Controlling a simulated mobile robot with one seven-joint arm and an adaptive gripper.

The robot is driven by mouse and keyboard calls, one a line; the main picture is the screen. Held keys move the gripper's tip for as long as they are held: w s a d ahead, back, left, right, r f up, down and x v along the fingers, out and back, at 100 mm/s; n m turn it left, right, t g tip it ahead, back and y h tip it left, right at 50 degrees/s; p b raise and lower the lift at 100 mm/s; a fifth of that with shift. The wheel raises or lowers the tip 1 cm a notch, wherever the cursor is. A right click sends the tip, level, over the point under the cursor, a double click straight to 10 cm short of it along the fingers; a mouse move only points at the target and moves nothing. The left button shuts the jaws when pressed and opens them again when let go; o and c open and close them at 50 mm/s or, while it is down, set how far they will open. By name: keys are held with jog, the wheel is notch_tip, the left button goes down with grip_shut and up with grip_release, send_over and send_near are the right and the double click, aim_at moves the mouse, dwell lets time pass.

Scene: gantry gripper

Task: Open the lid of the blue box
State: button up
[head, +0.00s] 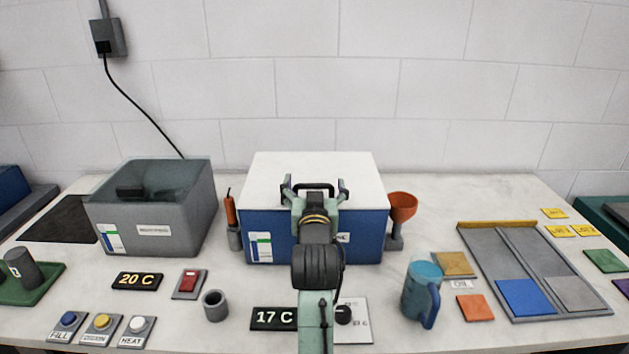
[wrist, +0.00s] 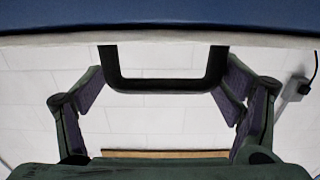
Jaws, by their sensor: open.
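The blue box (head: 268,222) stands in the middle of the counter with its white lid (head: 265,170) down flat on it. A black handle (head: 320,186) shows at the lid's front edge. In the wrist view, the box (wrist: 160,14) fills the top, with the lid's pale edge below it and the handle (wrist: 163,85) projecting from that edge. My gripper (head: 315,187) is open and empty in front of the box. In the wrist view, its fingers (wrist: 160,92) are spread near the two ends of the handle. Contact cannot be told. My arm hides the middle of the box front.
A grey open-topped bath (head: 165,229) stands to the left. An orange screwdriver-like tool (head: 230,208) and an orange funnel (head: 403,206) flank the box closely.

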jog(key=shift+s+r, duration=0.1)
jog(key=shift+s, duration=0.05)
jog(key=shift+c, duration=0.6)
jog(key=shift+d, duration=0.1)
jog(key=c, duration=1.3)
jog(key=shift+r, duration=0.15)
